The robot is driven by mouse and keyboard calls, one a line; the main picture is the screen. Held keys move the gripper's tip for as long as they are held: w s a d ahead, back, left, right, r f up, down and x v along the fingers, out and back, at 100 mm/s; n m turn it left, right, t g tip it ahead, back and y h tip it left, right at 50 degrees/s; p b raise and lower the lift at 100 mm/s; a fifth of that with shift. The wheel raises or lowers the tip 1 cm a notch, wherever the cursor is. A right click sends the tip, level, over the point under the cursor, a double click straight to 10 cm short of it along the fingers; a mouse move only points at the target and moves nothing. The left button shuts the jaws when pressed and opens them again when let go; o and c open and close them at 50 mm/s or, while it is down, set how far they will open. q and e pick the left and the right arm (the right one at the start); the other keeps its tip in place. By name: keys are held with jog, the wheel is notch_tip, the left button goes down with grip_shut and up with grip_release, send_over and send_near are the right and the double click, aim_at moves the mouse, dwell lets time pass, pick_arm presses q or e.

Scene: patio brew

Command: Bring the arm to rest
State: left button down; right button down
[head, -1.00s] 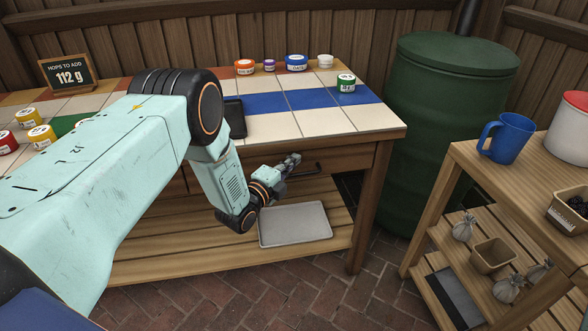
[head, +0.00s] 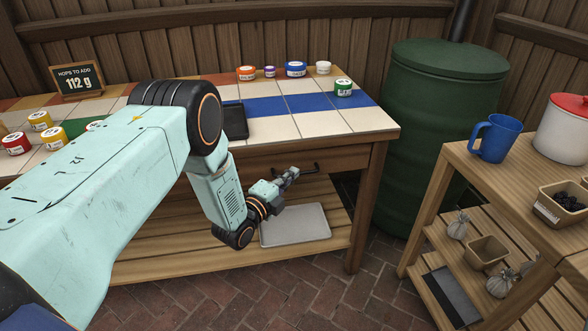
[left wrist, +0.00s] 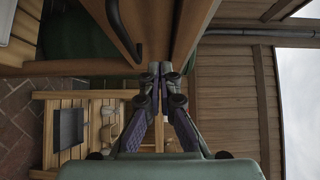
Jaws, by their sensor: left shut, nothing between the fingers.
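My left arm comes in from the left in the head view and bends down in front of the tiled table. My left gripper (head: 290,175) is shut and empty, in front of the table's drawer and above the lower shelf. In the left wrist view the fingers of my left gripper (left wrist: 155,72) are together with nothing between them. A dark drawer handle (head: 310,168) is just beside and behind the fingertips in the head view. My right gripper is not in view.
A grey tray (head: 296,226) lies on the lower shelf below the gripper. The tiled table (head: 365,117) holds several jars and a dark scale (head: 235,121). A green barrel (head: 435,140) stands to the right. A wooden cart (head: 450,150) carries a blue mug (head: 496,138) and a white canister (head: 565,135).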

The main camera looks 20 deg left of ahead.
pick_arm(q)
jog(key=p+v, duration=0.2)
jog(key=v, duration=0.5)
jog(key=shift+s+a, duration=0.2)
jog(key=shift+a, duration=0.05)
jog(key=s+d+f+n+g+y, duration=0.25)
jog(key=s+f+n+g, duration=0.75)
jog(key=s+f+n, duration=0.6)
jog(key=s+d+r+n+g, duration=0.1)
jog(key=s+r+n+g, duration=0.1)
jog(key=s, duration=0.9)
jog(key=s+d+r+n+g+y, duration=0.1)
jog(key=s+g, duration=0.4)
jog(key=s, duration=0.7)
jog(key=shift+r+n+g, duration=0.3)
jog(key=shift+r+n, duration=0.4)
jog(key=shift+n, duration=0.2)
